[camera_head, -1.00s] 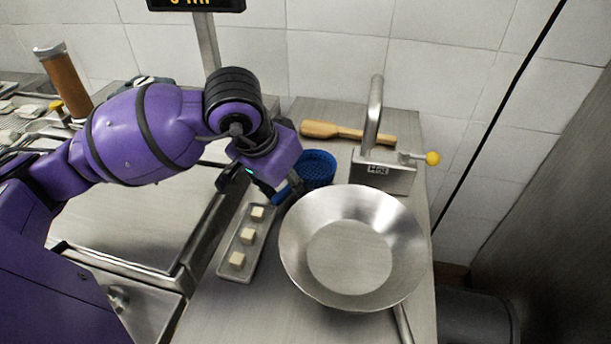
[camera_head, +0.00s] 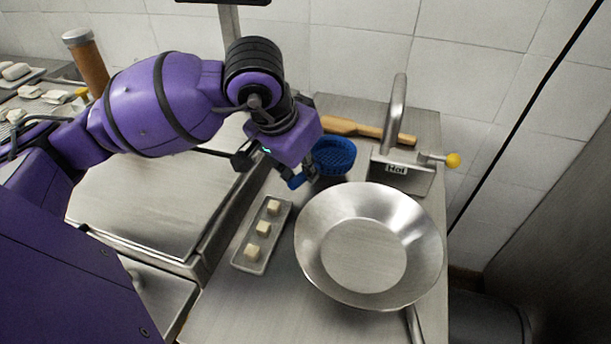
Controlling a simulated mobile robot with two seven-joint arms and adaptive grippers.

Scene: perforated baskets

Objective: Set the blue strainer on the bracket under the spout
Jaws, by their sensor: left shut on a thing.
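The blue strainer (camera_head: 334,154) is a round perforated basket behind the steel bowl, left of the tap. My left gripper (camera_head: 303,178) is shut on the strainer, at its blue handle side; the arm's wrist partly hides the grip. I cannot clearly make out the bracket under the spout. My right gripper is not in view.
A wide steel bowl (camera_head: 313,258) stands in front of the tap. A narrow tray (camera_head: 246,264) with small pale cubes lies left of it. A wooden utensil (camera_head: 340,127) lies behind the strainer. A tiled wall (camera_head: 480,60) closes off the back.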

